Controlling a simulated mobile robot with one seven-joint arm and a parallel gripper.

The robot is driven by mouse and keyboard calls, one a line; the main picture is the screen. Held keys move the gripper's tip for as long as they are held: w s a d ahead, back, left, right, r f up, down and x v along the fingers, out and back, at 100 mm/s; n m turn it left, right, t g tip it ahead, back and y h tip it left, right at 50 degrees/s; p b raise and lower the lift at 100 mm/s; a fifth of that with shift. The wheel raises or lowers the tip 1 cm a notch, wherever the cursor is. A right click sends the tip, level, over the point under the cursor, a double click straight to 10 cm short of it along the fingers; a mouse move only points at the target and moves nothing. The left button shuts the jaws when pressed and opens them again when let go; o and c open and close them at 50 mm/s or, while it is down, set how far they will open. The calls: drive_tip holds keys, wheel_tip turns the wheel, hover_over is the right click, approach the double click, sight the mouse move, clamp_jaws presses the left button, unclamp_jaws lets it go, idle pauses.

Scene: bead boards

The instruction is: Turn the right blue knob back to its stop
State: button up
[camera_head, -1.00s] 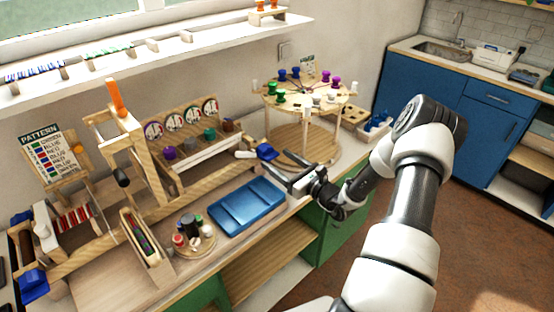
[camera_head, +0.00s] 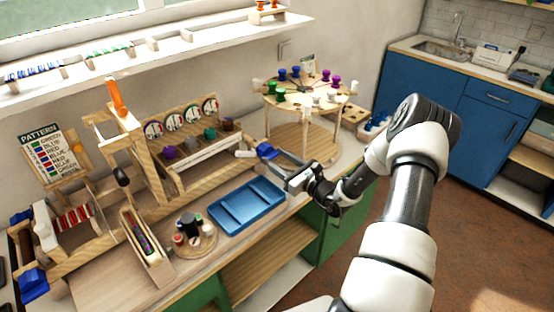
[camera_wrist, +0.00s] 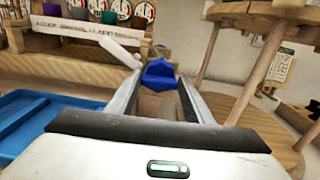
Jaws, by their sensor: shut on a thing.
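The right blue knob (camera_head: 266,151) is at the right end of the wooden bead board, beside the round stand. In the wrist view the blue knob (camera_wrist: 158,76) shows between the far ends of my two fingers. My gripper (camera_head: 277,159) reaches to it from the right and front, and is shut on it. It also shows in the wrist view (camera_wrist: 160,88), one finger on each side of the knob. The knob's shaft and the finger contact are partly hidden. A second blue knob (camera_head: 33,284) is at the far left end of the board.
A blue tray (camera_head: 225,221) lies just left of my gripper. The round wooden stand (camera_head: 312,104) with colored spools rises close behind and right. A white lever (camera_wrist: 120,52) sits left of the knob. Dials and colored knobs line the board behind.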

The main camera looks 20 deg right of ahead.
drive_tip(key=shift+f, duration=0.1)
drive_tip(key=n+b, duration=0.1)
drive_tip(key=n, duration=0.1)
drive_tip(key=n+b, duration=0.2)
drive_tip(key=n, duration=0.1)
drive_tip(key=shift+s+a+f, duration=0.1)
drive_tip(key=shift+f, duration=0.05)
drive_tip(key=n+b, duration=0.4)
drive_tip(key=b, duration=0.1)
drive_tip(key=shift+a+f+n, duration=0.1)
drive_tip(key=shift+f+n, duration=0.05)
drive_tip(key=shift+n, duration=0.15)
drive_tip(key=n+b, duration=0.7)
drive_tip(key=b, duration=0.3)
drive_tip(key=shift+f+b, duration=0.1)
drive_tip(key=shift+b, duration=0.25)
drive_tip(key=shift+n+b, duration=0.4)
drive_tip(key=shift+n, duration=0.1)
drive_tip(key=shift+r, duration=0.2)
drive_tip(key=o, duration=1.1)
drive_tip(key=shift+c, duration=0.2)
